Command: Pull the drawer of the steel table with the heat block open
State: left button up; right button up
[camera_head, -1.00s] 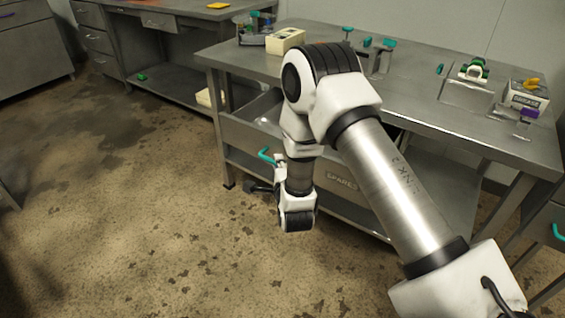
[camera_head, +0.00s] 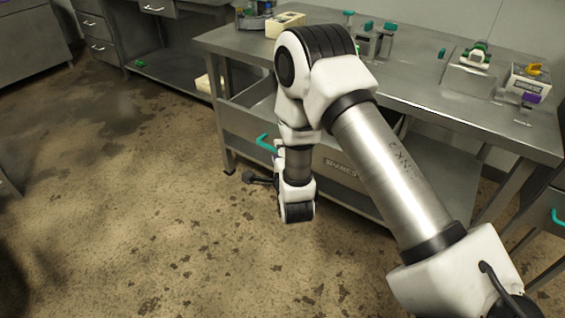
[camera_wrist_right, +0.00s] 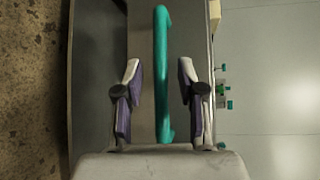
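The steel table (camera_head: 420,98) stands across the upper right of the head view. Its drawer front (camera_head: 240,126), lettered SPARES, has a teal handle (camera_head: 265,143). I cannot tell how far out the drawer is. In the wrist view the handle (camera_wrist_right: 162,75) runs up the middle, against grey metal. My right gripper (camera_wrist_right: 160,75) is open, one finger on each side of the handle, with gaps to both. In the head view my right wrist hides much of this gripper, close beside the handle. I cannot tell which item is the heat block. My left gripper is not in view.
On the tabletop are a cream box (camera_head: 285,24), teal-topped fittings (camera_head: 367,26), a green-and-white item (camera_head: 478,54) and a labelled box (camera_head: 525,82). Another bench (camera_head: 150,60) stands at the back left. Another teal handle (camera_head: 558,216) shows at the right edge. The floor at left is clear.

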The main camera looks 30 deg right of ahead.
jog(key=v, duration=1.1)
jog(key=shift+w+f, duration=0.1)
jog(key=s+f+n+g+y, duration=0.1)
jog(key=s+f+n+g, duration=0.15)
jog(key=s+f, duration=0.4)
jog(key=s+f+n+g+y, duration=0.1)
jog(key=s+f+n+g, duration=0.2)
jog(key=f, duration=0.7)
jog(key=s+a+f+n+g+y, duration=0.25)
jog(key=s+f+n+g, duration=0.2)
jog(key=s+n, duration=0.3)
jog(key=s+a+f+n+g+y, duration=0.25)
jog(key=s+n+g, duration=0.25)
jog(key=s+n, duration=0.3)
notch_tip(320, 180, up, 17)
jog(key=n+h+p, duration=0.1)
jog(key=n+p, duration=0.1)
jog(key=p, duration=1.5)
jog(key=shift+w+a+f+n, duration=0.2)
jog(key=shift+a+f+n, duration=0.05)
jog(key=shift+a+n, duration=0.05)
